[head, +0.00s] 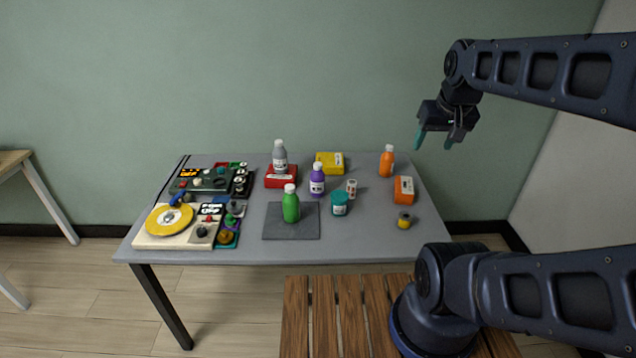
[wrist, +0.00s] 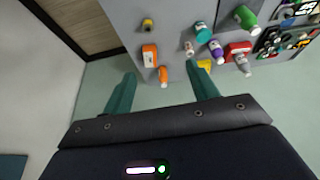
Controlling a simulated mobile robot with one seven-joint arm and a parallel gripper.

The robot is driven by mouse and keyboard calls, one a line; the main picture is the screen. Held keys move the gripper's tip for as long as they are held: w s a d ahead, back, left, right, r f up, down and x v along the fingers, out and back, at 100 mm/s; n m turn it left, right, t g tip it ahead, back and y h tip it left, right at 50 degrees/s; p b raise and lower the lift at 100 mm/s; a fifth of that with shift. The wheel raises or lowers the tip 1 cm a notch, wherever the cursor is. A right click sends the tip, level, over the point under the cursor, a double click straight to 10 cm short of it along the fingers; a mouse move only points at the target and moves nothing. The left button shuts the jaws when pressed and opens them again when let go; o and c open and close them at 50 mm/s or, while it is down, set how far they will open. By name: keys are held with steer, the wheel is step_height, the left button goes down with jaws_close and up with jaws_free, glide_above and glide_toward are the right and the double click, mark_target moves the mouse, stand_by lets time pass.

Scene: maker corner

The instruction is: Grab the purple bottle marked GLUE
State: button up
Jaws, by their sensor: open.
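The purple bottle (head: 317,180) stands upright near the middle of the grey table, with a white cap and a pale label whose text is too small to read. My gripper (head: 434,143) is raised above and behind the table's back right corner, well apart from the purple bottle. In the wrist view my gripper (wrist: 161,90) has its two teal fingers spread wide with nothing between them.
An orange bottle (head: 387,161) stands at the right.

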stand_by(0.3)
steer(key=o, duration=0.5)
steer(key=shift+c, duration=0.2)
steer(key=shift+w, duration=0.1)
